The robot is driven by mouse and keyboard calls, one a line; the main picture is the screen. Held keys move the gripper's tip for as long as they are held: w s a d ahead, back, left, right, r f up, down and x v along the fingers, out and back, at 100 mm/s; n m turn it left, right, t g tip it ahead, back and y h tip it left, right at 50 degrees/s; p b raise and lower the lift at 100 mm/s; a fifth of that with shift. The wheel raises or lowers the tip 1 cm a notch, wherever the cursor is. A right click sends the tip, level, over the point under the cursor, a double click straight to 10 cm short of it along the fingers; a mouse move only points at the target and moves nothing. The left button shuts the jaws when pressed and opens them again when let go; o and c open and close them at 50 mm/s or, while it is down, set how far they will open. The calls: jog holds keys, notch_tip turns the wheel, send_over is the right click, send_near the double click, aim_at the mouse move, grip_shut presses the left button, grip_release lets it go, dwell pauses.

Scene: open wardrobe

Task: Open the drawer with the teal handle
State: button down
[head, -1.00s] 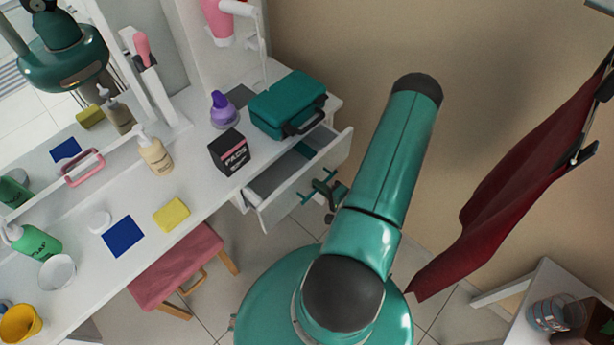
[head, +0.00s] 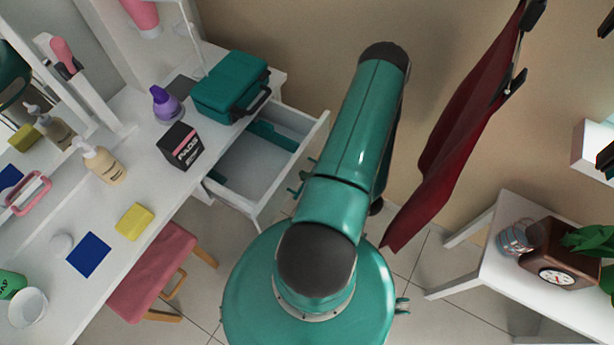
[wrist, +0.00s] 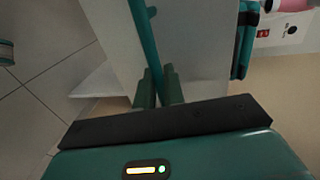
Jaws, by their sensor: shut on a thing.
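The drawer (head: 245,170) of the white vanity is pulled out in the head view, and its inside shows. Its teal handle (wrist: 146,45) is a long bar on the drawer front in the wrist view. My gripper (wrist: 158,88) is shut on the handle bar, with its two fingers on either side of it. In the head view my arm hides most of the gripper and the handle. A teal strip lies along the inside of the drawer at the back right.
A teal case (head: 230,85), a black box (head: 180,146) and a purple bottle (head: 166,104) stand on the vanity top (head: 120,170). A pink stool (head: 155,270) is below.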

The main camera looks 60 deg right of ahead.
jog(key=c, duration=1.6)
grip_release()
jog(key=shift+c, duration=0.2)
